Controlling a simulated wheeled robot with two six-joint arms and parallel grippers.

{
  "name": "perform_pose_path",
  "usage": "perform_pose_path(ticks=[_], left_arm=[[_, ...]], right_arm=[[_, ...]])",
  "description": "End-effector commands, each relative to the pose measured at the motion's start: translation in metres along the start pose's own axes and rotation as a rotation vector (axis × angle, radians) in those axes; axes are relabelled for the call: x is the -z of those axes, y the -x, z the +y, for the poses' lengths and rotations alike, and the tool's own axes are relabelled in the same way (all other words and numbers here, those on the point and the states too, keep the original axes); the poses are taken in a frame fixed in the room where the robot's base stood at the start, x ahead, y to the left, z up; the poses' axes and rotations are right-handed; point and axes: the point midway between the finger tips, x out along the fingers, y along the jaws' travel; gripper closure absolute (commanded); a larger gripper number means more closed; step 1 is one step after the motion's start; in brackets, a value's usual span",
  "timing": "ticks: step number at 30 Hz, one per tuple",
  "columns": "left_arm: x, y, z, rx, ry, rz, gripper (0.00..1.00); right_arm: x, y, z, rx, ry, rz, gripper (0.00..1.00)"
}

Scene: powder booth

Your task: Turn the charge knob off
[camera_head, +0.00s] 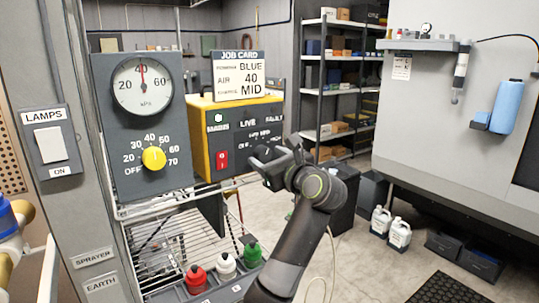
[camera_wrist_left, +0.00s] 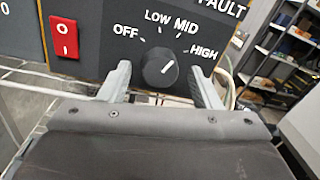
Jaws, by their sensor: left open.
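The charge knob (camera_wrist_left: 160,68) is a dark round dial on the black panel in the left wrist view, with OFF, LOW, MID and HIGH around it. Its white pointer line slants up and to the right, toward the MID and HIGH side; the exact setting is hard to tell. My left gripper (camera_wrist_left: 158,73) is open, with one finger on each side of the knob; contact is not clear. In the head view my left gripper (camera_head: 262,158) is in front of the yellow-sided control box (camera_head: 200,143) and hides the knob. My right gripper is not in view.
A red rocker switch (camera_wrist_left: 64,38) is left of the knob. The job card (camera_head: 238,75) stands on the box and reads BLUE, 40, MID. A yellow knob (camera_head: 153,158) sits under a gauge (camera_head: 142,86). Below are a wire rack (camera_head: 165,245) and several capped bottles (camera_head: 226,263).

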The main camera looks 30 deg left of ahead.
Motion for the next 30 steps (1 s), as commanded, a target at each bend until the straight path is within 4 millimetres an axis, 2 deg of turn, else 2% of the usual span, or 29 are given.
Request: perform_pose_path(ticks=[7,17,23,30], left_arm=[[0.0,0.0,0.0,0.0,0.0,0.0,0.44],[0.0,0.0,0.0,0.001,0.0,0.0,0.87],[0.001,0.0,0.0,0.001,0.014,-0.001,0.87],[0.004,0.0,0.001,0.003,0.109,-0.008,0.87]], right_arm=[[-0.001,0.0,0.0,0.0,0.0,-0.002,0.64],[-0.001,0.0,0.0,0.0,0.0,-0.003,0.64],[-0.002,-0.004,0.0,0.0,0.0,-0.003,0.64],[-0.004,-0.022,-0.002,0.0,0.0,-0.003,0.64]])
